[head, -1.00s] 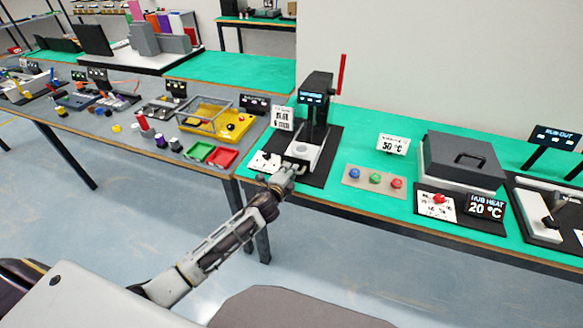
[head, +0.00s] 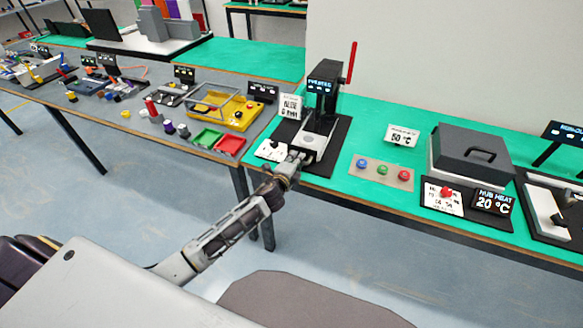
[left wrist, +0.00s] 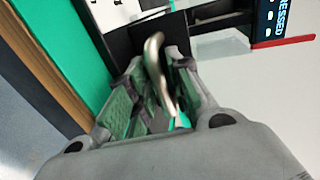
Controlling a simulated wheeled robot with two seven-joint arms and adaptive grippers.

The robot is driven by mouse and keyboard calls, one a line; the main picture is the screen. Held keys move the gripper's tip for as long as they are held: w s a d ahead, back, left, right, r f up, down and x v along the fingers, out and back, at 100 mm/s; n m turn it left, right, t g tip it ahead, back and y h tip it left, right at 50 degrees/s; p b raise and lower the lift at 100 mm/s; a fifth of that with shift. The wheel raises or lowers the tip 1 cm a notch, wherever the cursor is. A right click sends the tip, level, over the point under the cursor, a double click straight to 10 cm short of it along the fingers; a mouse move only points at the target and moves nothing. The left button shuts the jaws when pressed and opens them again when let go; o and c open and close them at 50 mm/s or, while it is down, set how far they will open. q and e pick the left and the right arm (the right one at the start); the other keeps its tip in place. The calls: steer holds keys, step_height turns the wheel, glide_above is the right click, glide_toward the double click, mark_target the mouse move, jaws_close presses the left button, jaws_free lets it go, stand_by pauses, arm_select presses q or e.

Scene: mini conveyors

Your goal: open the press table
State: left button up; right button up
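The press (head: 324,92) is a black column with a red lever (head: 350,62) and a lit display, on a black base on the green bench. The pale press table (head: 316,140) is at the foot of the column. My left gripper (head: 298,158) is at its front edge. In the left wrist view, a curved metal handle (left wrist: 155,60) stands between the green-padded fingers (left wrist: 152,95), which are apart. Contact with the handle is unclear. My right gripper is not in view.
A panel with blue, green and red buttons (head: 382,171) lies right of the press. A grey lidded box (head: 470,152) stands farther right. A white card (head: 271,150) lies left of the press. Green and red trays (head: 207,138) and a yellow tray (head: 240,118) are on the grey bench.

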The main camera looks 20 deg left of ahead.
arm_select(q)
steer(key=v, duration=1.1)
steer(key=shift+s, duration=0.4)
stand_by(0.7)
